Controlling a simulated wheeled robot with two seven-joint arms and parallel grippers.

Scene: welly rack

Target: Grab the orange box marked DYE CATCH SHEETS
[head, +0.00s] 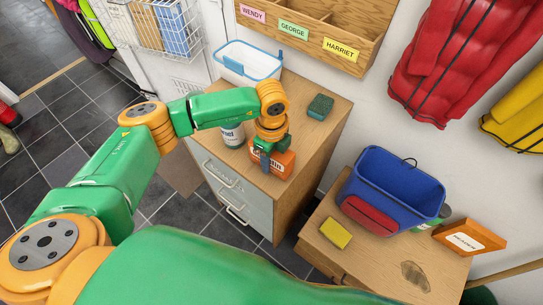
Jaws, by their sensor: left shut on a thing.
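My left gripper (266,158) is over the wooden cabinet top, shut on an orange container (284,164) with a partly hidden label; only the end of a word, something like "in", shows. Fingers and wrist cover much of its upper part. A second orange box (488,238) with a white label lies on the lower wooden surface at the right; its print is too small to read surely. I cannot tell from the print which one is marked DYE CATCH SHEETS. My right gripper is not in view.
A named wooden rack (345,50) hangs above.

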